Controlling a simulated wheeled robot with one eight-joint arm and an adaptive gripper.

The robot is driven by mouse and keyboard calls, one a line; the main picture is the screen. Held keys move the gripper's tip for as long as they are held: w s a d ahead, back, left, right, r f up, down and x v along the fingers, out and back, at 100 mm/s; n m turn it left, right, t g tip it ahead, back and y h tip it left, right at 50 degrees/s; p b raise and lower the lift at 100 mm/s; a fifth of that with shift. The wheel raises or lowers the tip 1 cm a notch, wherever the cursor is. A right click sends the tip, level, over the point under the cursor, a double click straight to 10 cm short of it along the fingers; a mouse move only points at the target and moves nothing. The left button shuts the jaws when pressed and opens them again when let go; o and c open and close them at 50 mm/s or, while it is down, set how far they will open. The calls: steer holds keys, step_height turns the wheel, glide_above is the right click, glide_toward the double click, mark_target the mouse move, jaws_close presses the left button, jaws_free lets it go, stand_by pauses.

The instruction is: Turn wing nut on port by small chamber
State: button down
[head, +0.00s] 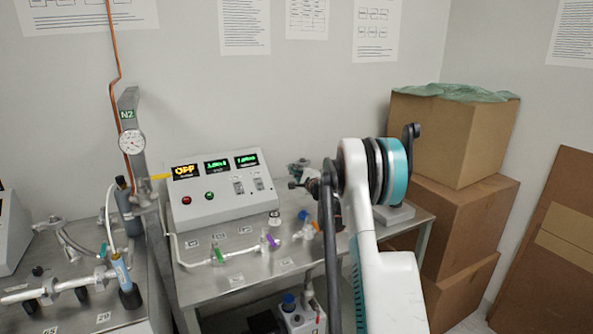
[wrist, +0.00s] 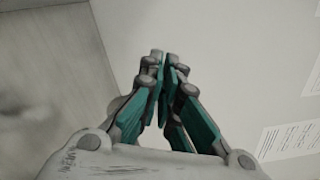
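In the head view, my arm stands in front of the right part of the steel bench and covers much of the hardware there. Some dark metal fittings (head: 298,180) show just left of the arm. The small chamber and the wing nut on its port cannot be made out clearly; they may be behind my arm. In the wrist view, my gripper (wrist: 163,64) has its teal-padded fingers drawn together at the tips, with nothing between them. Behind it are only pale wall and a grey surface, so it is away from the bench hardware. I cannot pick out my gripper in the head view.
A control box (head: 219,190) with lit displays sits on the bench (head: 220,287). Pipework with a green-handled valve (head: 218,255) and a purple-handled valve (head: 270,240) runs in front of it. Cardboard boxes (head: 462,222) are stacked at right. A gauge (head: 131,141) stands left.

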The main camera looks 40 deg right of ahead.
steer(key=shift+f+n, duration=0.15)
steer(key=shift+n, duration=0.85)
steer(key=c, duration=1.8)
jaws_free()
steer(key=shift+c, duration=0.2)
steer(key=shift+s+a, duration=0.1)
steer(key=v, duration=1.1)
steer(key=shift+s, duration=0.4)
steer(key=shift+a, duration=0.1)
